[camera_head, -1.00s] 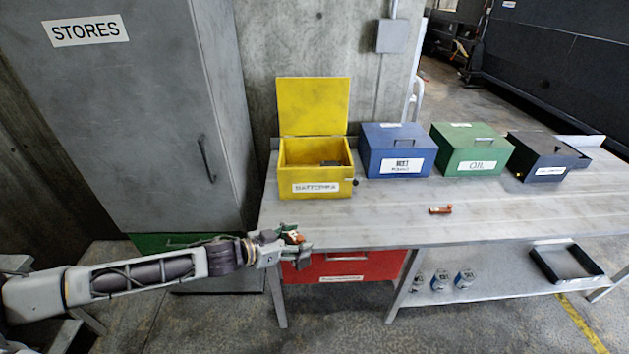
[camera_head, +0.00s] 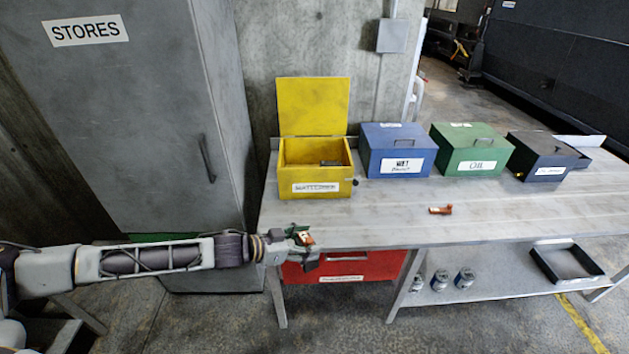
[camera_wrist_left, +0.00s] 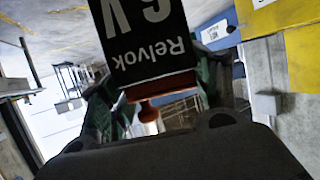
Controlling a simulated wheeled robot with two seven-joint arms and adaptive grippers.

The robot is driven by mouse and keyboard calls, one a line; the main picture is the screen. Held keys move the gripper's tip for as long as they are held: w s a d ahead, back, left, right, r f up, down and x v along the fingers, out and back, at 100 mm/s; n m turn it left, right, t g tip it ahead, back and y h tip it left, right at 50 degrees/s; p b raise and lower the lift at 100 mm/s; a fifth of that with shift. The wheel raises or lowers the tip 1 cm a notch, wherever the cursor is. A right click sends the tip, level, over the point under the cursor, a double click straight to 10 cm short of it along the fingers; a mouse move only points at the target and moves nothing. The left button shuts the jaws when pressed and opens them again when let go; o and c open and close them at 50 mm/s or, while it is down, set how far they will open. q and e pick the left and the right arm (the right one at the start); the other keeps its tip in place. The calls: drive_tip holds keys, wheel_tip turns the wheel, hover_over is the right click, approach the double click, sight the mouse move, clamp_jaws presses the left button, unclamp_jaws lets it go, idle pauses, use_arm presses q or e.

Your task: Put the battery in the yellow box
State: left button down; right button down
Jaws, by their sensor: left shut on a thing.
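The yellow box (camera_head: 315,188) stands at the left end of the bench with its lid (camera_head: 312,106) raised. A dark item (camera_head: 330,163) lies inside it. My left gripper (camera_head: 304,250) is shut on the battery (camera_head: 302,237), in front of the bench's left end, below and in front of the yellow box. In the left wrist view the battery (camera_wrist_left: 145,38) is black with white "Relvok" lettering and an orange-red end, between the green-and-black fingers. Part of a yellow surface (camera_wrist_left: 305,55) shows at the right there. My right gripper is not in view.
A red drawer (camera_head: 350,267) is below. A grey cabinet (camera_head: 140,110) stands left. The bench before the yellow box is clear.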

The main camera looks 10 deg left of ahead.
use_arm(q)
drive_tip(key=shift+d+r+m+g, duration=0.25)
drive_tip(key=shift+d+m+g, duration=0.05)
drive_tip(key=shift+d, duration=0.25)
drive_tip(key=shift+s+d+h, duration=0.1)
drive_tip(key=shift+d+h, duration=0.25)
drive_tip(key=shift+h, duration=0.05)
drive_tip(key=shift+d+m+g, duration=0.1)
drive_tip(key=shift+m+g, duration=0.2)
